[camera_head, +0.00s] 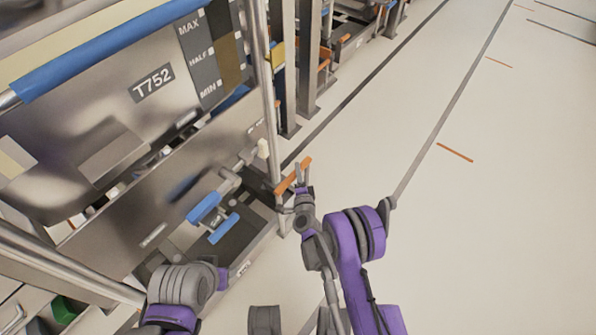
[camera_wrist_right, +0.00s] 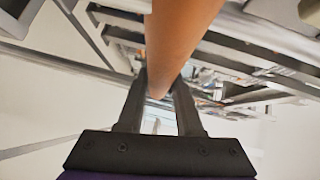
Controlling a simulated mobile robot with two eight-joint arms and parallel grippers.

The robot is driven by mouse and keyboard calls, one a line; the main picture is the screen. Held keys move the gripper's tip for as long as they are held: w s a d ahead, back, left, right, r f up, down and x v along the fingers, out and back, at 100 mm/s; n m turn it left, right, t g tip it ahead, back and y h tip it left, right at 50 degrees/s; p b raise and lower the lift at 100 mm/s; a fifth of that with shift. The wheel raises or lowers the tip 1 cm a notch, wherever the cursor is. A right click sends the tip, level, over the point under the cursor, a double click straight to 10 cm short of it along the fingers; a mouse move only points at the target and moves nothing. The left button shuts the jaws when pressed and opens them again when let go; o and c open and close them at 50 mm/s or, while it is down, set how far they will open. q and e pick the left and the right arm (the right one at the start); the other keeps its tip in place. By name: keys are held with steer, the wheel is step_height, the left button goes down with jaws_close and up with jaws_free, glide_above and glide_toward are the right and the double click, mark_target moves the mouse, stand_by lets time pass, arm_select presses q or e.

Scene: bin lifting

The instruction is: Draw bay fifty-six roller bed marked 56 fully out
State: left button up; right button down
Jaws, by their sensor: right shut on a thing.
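An orange handle (camera_head: 294,174) sticks out at the rack's front corner. My right gripper (camera_head: 301,178) is shut on it. In the right wrist view the orange handle (camera_wrist_right: 178,45) runs between the two dark fingers (camera_wrist_right: 160,100). A low bed with a dark surface and a pale front rail (camera_head: 255,250) lies at the foot of the rack. A small label on that rail is too small to read, so I cannot tell whether it says 56.
A metal bin marked T752 (camera_head: 140,70) stands in the rack on the left, with a blue bar (camera_head: 105,50) on top. A blue part (camera_head: 222,228) sits low under it. Rack posts (camera_head: 283,70) rise beyond the handle. The floor on the right is clear.

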steer(key=shift+d+f, duration=0.25)
steer(key=shift+d, duration=0.15)
steer(key=c, duration=1)
jaws_free()
steer(key=o, duration=0.4)
steer(key=shift+w+a+f, duration=0.1)
steer(key=shift+w+f, duration=0.1)
steer(key=shift+s+r, duration=0.1)
steer(key=shift+r, duration=0.05)
steer(key=shift+s, duration=0.15)
